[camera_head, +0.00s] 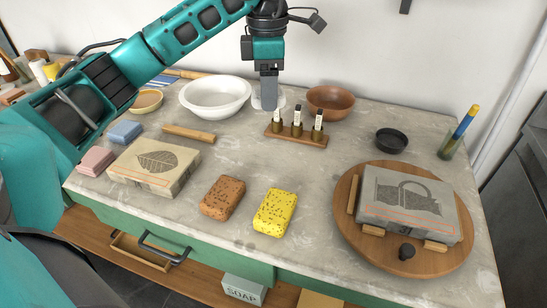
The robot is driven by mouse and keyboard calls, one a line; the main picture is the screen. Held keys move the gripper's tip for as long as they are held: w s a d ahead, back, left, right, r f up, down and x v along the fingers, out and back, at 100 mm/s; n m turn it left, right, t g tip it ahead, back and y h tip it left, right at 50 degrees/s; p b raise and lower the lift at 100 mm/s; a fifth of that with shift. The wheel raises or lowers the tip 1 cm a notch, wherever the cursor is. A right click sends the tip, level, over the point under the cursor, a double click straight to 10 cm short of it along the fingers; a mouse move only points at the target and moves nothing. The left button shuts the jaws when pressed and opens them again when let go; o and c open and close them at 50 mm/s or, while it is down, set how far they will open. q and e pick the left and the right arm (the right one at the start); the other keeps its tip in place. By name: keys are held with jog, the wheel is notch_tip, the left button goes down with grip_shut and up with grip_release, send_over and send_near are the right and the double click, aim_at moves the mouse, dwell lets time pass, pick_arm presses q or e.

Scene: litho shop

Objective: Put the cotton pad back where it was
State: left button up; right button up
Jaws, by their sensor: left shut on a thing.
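My left gripper (268,101) reaches down from above at the back of the counter, between the white bowl and the brown bowl. It is shut on the cotton pad (281,99), a pale round thing that shows at both sides of the fingers and is partly hidden by them. I cannot tell whether the pad touches the counter. My right gripper is not in view.
The white bowl (216,112) stands left of the gripper, the brown bowl (330,114) right. A wooden rack (283,136) with 3 small bottles stands in front. Sponges (222,198), a stone (154,190) and a round board (345,218) with another stone are nearer. Mid-counter is clear.

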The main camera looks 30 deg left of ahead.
aim_at(270, 166)
pick_arm(q)
notch_tip(270, 166, down, 17)
jog(key=shift+f+b, duration=0.1)
jog(key=shift+b, duration=0.25)
jog(key=shift+f, duration=0.2)
jog(key=o, duration=0.9)
jog(key=shift+r, duration=0.1)
jog(key=shift+o, duration=0.2)
jog(key=shift+r, duration=0.25)
notch_tip(270, 166, up, 12)
